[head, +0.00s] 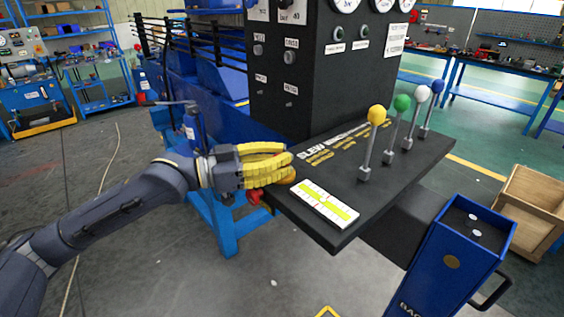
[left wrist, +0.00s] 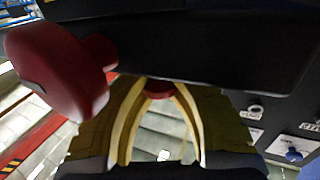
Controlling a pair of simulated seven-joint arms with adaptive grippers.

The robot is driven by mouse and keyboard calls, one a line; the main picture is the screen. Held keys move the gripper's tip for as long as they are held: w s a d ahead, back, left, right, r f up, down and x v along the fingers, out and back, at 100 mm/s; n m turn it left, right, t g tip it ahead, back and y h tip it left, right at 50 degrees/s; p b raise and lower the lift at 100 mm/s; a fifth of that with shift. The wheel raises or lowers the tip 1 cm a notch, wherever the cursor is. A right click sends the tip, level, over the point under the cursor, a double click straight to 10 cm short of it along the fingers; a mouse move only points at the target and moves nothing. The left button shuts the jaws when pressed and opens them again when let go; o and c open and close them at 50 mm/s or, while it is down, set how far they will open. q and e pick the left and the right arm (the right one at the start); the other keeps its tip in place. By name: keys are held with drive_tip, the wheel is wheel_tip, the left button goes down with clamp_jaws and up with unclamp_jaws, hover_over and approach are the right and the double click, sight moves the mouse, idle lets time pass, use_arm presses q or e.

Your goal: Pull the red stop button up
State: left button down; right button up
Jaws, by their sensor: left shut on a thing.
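My left gripper (head: 290,166), with yellow fingers, reaches in from the left to the near left corner of the black console (head: 395,175). In the left wrist view its fingertips (left wrist: 158,92) close around a small round red part, the red stop button (left wrist: 159,87), which is mostly hidden between them. In the head view the fingers cover that spot. A separate larger red knob (left wrist: 62,72) stands to the left in the wrist view; it also shows just below the gripper in the head view (head: 254,196). My right gripper is not in view.
Levers with yellow (head: 377,115), green (head: 402,102), white and blue balls stand on the console. A white and yellow-green label plate (head: 324,203) lies near its front edge. A blue bin (head: 440,260) stands at the right front. The floor at front left is mostly clear.

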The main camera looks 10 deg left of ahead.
use_arm(q)
drive_tip(key=shift+r, duration=0.6)
drive_tip(key=c, duration=1.4)
unclamp_jaws()
drive_tip(key=shift+r, duration=0.1)
drive_tip(key=o, duration=0.4)
drive_tip(key=shift+f, duration=0.2)
drive_tip(key=shift+o, duration=0.2)
drive_tip(key=shift+a+f, duration=0.1)
drive_tip(key=shift+a, duration=0.05)
drive_tip(key=shift+s+a, duration=0.25)
drive_tip(key=shift+a, duration=0.25)
drive_tip(key=v, duration=1)
drive_tip(key=shift+s+a, duration=0.25)
drive_tip(key=shift+s, duration=0.05)
